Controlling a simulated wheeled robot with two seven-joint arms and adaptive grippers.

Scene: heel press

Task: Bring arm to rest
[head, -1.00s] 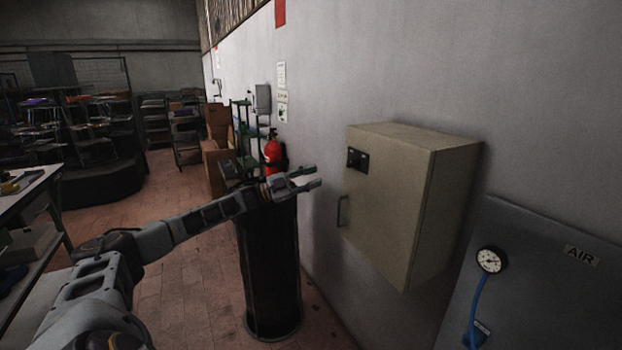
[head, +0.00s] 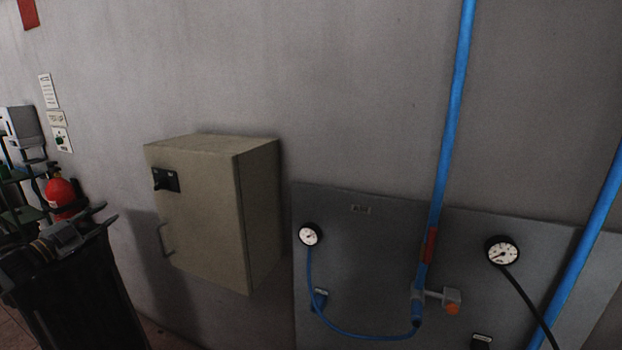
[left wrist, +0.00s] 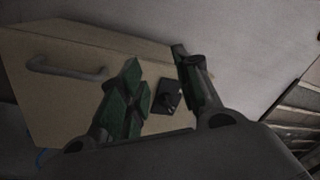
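My left gripper (head: 98,222) shows at the left edge of the head view, in front of the dark bin and left of the beige wall cabinet. In the left wrist view its two fingers (left wrist: 160,85) stand apart with nothing between them. Past the fingers, the left wrist view shows the cabinet door (left wrist: 60,105) with its handle and dark latch plate. The gripper appears apart from the cabinet. My right gripper is in neither view.
The beige cabinet (head: 200,220) is shut and juts from the wall. To its right, a grey panel (head: 375,265) carries gauges, a blue pipe (head: 450,110) and a valve. A dark bin (head: 90,295) and a red fire extinguisher (head: 60,193) are at the left.

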